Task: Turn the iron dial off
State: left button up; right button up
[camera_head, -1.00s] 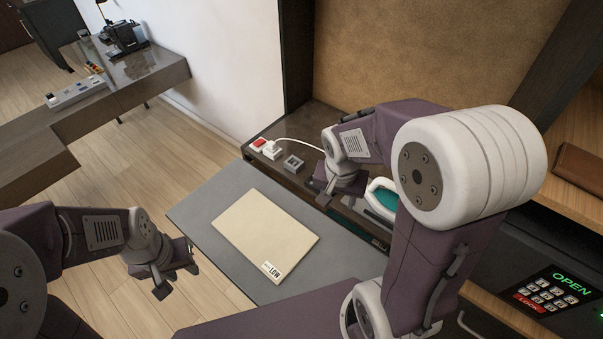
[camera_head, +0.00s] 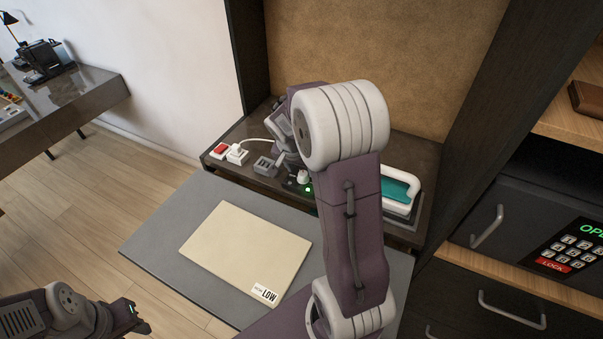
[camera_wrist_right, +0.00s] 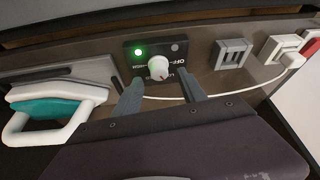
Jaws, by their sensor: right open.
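The iron dial is a white round knob (camera_wrist_right: 158,68) on a black panel with a lit green light (camera_wrist_right: 138,52). Its red mark faces the lower right, and lettering including OFF is beside it. The knob (camera_head: 303,177) also shows in the head view, beside my arm. My right gripper (camera_wrist_right: 160,90) is open, its fingers spread on the near side of the knob with no visible grip on it. The white and teal iron (camera_wrist_right: 48,112) rests at the left; it also shows in the head view (camera_head: 402,189). My left gripper (camera_head: 132,318) is at the lower left, apart from everything.
A grey block (camera_head: 265,166), a white plug (camera_head: 237,154) with a cable, and a red switch (camera_head: 220,150) sit left of the dial. A cream board marked LOW (camera_head: 245,245) lies on the grey surface. A safe keypad (camera_head: 565,245) is at right.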

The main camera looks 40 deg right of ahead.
aim_at(303, 173)
jog(key=x, duration=0.2)
jog(key=shift+d+f, duration=0.2)
jog(key=shift+f, duration=0.05)
jog(key=shift+w+f, duration=0.15)
jog(key=shift+f, duration=0.05)
grip_shut()
